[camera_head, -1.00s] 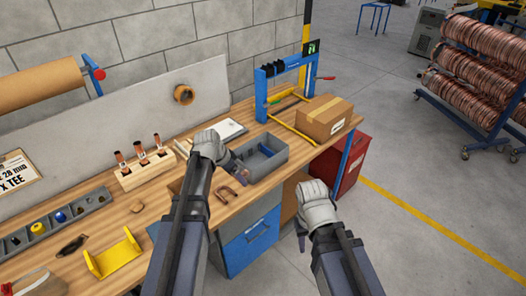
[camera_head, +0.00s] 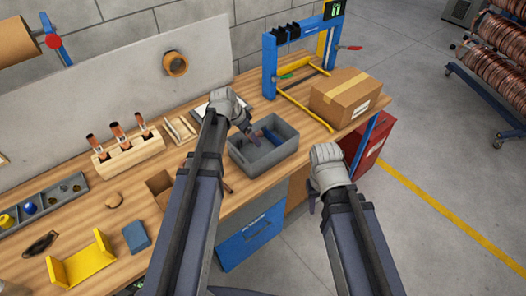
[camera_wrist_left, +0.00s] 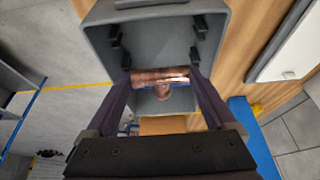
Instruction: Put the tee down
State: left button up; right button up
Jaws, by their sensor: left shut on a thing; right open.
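The copper tee (camera_wrist_left: 160,78) is between the fingers of my left gripper (camera_wrist_left: 160,80) in the left wrist view, its side branch toward the lower edge of the picture. That gripper is shut on it. The grey bin (camera_wrist_left: 98,32) lies beneath. In the head view my left gripper (camera_head: 253,138) points down at the grey bin (camera_head: 268,165); the tee cannot be made out there. How far the tee is above the bin's floor is unclear. My right gripper (camera_head: 312,200) is open and empty, in front of the bench's front edge.
A blue item (camera_head: 270,136) lies in the bin. A cardboard box (camera_head: 345,97) and a blue frame (camera_head: 270,65) stand to the right and behind. A wooden block with copper pieces (camera_head: 130,153) and a yellow bracket (camera_head: 82,262) are on the left.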

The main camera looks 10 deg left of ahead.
pick_arm(q)
jog(key=b, duration=0.6)
send_over(254, 158)
jog(key=s+a, duration=0.1)
jog(key=shift+f, duration=3.15)
notch_tip(254, 158, down, 4)
jog(key=b, duration=0.4)
jog(key=shift+r, duration=0.2)
jog(key=shift+f, duration=0.2)
jog(key=o, duration=1.1)
jog(key=shift+c, duration=0.2)
jog(key=shift+r, duration=0.1)
